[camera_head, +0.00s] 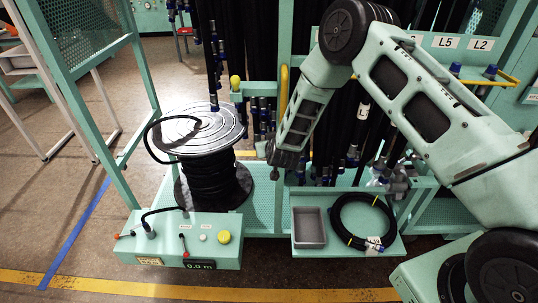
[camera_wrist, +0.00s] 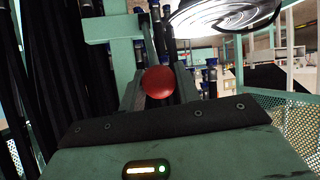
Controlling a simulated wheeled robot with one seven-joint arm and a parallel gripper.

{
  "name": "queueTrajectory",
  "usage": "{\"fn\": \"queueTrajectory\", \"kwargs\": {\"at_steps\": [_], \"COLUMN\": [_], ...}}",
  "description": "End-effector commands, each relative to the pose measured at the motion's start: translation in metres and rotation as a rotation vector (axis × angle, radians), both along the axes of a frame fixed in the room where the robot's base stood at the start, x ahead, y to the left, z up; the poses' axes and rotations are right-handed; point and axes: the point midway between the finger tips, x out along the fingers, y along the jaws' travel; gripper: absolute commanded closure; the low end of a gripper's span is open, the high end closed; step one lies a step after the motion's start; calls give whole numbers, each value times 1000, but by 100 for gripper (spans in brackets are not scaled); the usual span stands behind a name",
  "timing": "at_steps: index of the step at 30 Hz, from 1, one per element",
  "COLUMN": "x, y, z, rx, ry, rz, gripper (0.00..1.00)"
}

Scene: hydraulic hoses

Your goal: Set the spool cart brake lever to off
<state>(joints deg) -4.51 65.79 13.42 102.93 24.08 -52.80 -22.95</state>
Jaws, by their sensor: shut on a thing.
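A red ball knob (camera_wrist: 158,82) sits between the two fingers of my gripper (camera_wrist: 161,90) in the wrist view, and the gripper is shut on it. In the head view my gripper (camera_head: 275,168) points down just right of the spool, and the knob cannot be made out there. The spool (camera_head: 212,124) carries black hose under a round metal top plate. No on or off marking of the brake is readable.
A grey tray (camera_head: 309,228) and a coiled black hose (camera_head: 363,222) lie on the shelf at right. Hanging hoses crowd behind my arm.

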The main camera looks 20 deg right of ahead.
Motion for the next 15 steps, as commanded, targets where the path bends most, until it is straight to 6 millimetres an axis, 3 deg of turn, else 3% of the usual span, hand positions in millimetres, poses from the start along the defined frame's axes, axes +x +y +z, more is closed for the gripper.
{"fn": "queueTrajectory", "kwargs": {"at_steps": [6,15], "x": [16,22], "y": [-7,-9], "z": [12,16], "rx": [-4,-4], "ry": [-16,-14], "rz": [-4,-5], "gripper": [100,100]}}
